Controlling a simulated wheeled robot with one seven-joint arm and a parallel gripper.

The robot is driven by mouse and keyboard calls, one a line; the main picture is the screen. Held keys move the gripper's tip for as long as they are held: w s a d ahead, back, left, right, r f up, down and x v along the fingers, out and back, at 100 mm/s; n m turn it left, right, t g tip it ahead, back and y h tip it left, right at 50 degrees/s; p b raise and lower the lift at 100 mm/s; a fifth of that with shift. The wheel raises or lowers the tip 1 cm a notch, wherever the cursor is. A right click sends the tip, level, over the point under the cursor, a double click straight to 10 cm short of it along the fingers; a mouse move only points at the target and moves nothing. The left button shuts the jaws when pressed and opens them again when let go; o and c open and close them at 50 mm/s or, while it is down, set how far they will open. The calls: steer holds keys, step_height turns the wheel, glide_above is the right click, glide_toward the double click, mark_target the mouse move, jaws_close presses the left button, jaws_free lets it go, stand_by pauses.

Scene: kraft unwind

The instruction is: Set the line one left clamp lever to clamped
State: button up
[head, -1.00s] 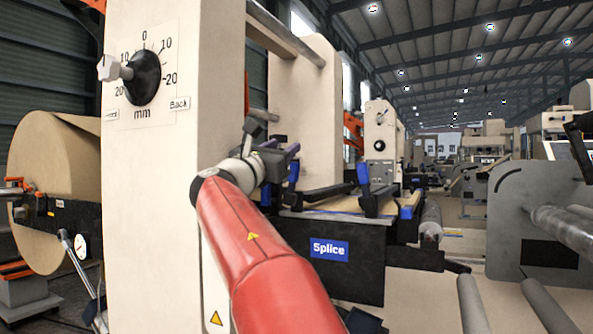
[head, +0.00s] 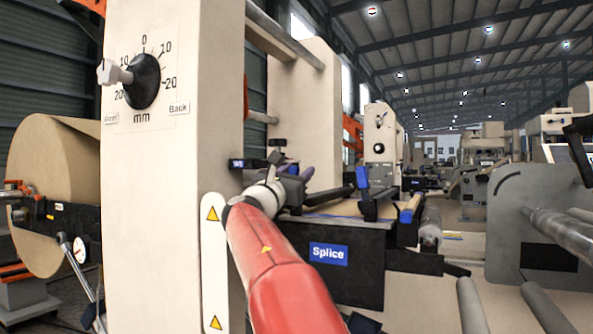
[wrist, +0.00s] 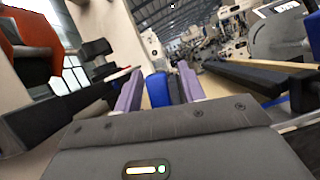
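My gripper (head: 298,180) is at the left end of the splice table, in front of the cream upright, at the end of my red arm. In the wrist view its two purple fingers (wrist: 160,92) stand apart. A blue lever handle (wrist: 157,88) shows between them, with slight gaps; I cannot see contact. In the head view the left lever is mostly hidden by my gripper. Another blue lever (head: 362,177) stands upright on the right clamp bar (head: 376,204). The splice table (head: 335,262) carries a blue "Splice" label.
A large cream frame post (head: 170,220) with a mm dial (head: 142,82) stands close left of my arm. A grey side plate (head: 530,225) and metal rollers (head: 475,305) lie to the right. A kraft roll (head: 55,180) is at far left.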

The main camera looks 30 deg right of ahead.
jaws_close()
